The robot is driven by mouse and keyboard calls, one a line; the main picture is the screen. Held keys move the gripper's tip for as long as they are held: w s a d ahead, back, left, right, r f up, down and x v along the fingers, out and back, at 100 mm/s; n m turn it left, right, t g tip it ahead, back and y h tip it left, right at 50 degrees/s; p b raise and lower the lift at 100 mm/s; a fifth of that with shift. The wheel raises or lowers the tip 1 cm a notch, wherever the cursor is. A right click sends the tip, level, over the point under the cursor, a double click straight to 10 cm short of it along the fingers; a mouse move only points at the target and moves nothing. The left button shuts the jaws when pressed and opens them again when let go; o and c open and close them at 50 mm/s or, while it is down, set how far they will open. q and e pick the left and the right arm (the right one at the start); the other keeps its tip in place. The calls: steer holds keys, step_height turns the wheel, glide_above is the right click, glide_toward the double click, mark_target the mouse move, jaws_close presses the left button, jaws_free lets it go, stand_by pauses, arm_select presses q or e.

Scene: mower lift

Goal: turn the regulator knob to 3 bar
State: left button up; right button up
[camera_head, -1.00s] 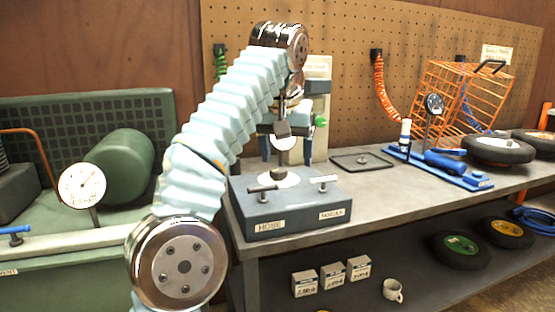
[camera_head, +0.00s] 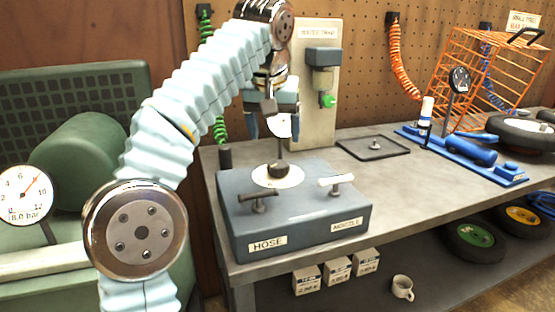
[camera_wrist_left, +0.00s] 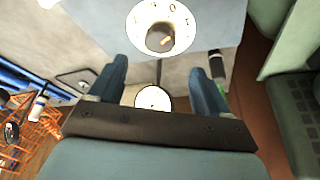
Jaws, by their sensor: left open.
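The dark regulator knob (camera_head: 278,169) sits on a white dial disc (camera_head: 292,181) on top of a blue-grey box (camera_head: 310,212) on the bench. The knob also shows in the left wrist view (camera_wrist_left: 160,38), with a pale mark on it; the dial figures are too small to read. A small white gauge (camera_head: 283,127) on a stem stands behind the knob, partly hidden by my gripper; its reading is unclear. My left gripper (camera_head: 272,126) is open and empty, above and behind the knob, not touching it. My right gripper is out of view.
A water trap unit (camera_head: 322,75) stands behind. A larger gauge (camera_head: 24,195) is at left. The bench right of the box is clear up to a tray (camera_head: 372,148).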

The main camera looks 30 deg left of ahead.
mark_target(278, 164)
arm_select(q)
steer(key=x, duration=0.9)
steer(key=shift+f, duration=0.25)
steer(key=c, duration=1)
